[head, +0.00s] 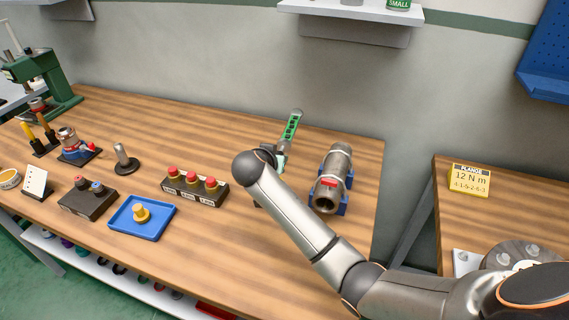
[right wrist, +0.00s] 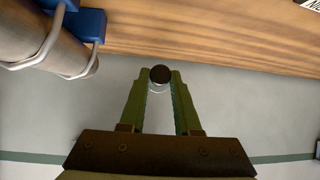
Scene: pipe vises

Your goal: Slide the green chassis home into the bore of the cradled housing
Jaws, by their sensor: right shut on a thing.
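The green chassis (head: 291,127) is a long, narrow green frame with a grey rounded far end. It is held up over the back of the bench, left of the housing and apart from it. My right gripper (head: 280,160) is shut on its near end, partly hidden behind my arm. In the right wrist view the fingers (right wrist: 160,92) close around a piece with a dark round end (right wrist: 160,74). The grey cylindrical housing (head: 334,172) lies in a blue cradle (head: 342,207), its open bore facing the bench front. It also shows in the right wrist view (right wrist: 40,35). My left gripper is out of view.
A three-button box (head: 194,188), a blue tray (head: 122,226) with a yellow knob and a dark switch box (head: 87,203) stand left of my arm. A wall shelf (head: 350,12) hangs above. The bench ends just right of the cradle.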

